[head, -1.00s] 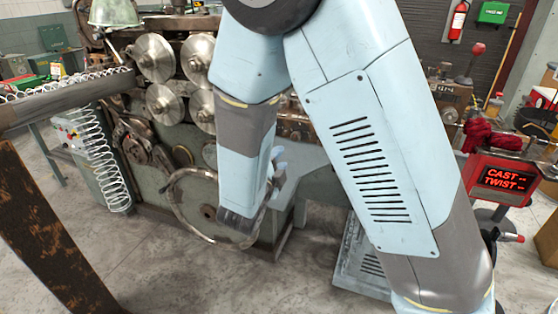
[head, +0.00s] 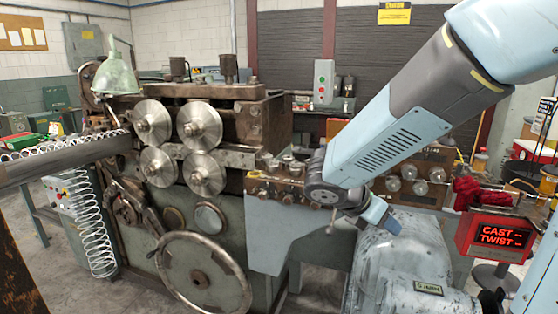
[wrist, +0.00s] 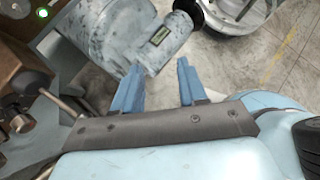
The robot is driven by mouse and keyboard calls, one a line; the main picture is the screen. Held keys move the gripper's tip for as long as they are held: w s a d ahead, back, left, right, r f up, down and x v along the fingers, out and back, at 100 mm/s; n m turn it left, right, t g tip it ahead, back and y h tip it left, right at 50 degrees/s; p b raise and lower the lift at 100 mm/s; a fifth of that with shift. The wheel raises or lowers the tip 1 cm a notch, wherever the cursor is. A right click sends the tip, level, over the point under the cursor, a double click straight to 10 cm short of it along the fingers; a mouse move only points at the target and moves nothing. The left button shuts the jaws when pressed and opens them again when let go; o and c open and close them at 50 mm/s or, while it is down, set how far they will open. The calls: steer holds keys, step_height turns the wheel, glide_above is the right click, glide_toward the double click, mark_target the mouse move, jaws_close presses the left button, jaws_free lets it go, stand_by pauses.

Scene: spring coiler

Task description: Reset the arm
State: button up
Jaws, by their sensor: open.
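My arm reaches in from the upper right in the head view and slopes down to the middle. My gripper (head: 378,212) hangs at its lower end, in front of the coiler's right end, small and partly hidden by the arm link. In the wrist view my gripper (wrist: 157,82) shows two blue fingers spread apart with nothing between them. Beyond the fingers lies a worn grey motor housing (wrist: 150,40) with a small plate. The spring coiler (head: 225,110) stands left of my gripper, with several steel rollers and a large handwheel (head: 200,278).
A red display box (head: 497,236) reading CAST and TWIST stands at the right. A wire spring (head: 92,225) hangs at the left below a trough (head: 60,160). The grey motor housing (head: 400,270) sits low, below my gripper. Some bare floor (wrist: 240,60) shows in the wrist view.

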steer(key=s+r+m+t+y, duration=0.1)
steer(key=s+r+m+y, duration=0.3)
steer(key=m, duration=0.8)
steer(key=s+r+m+t+y, duration=0.1)
steer(key=s+r+m+y, duration=0.4)
steer(key=m, duration=0.7)
steer(key=s, duration=0.2)
steer(key=shift+s, duration=0.4)
steer(key=shift+d+r, duration=0.1)
steer(key=shift+d, duration=0.05)
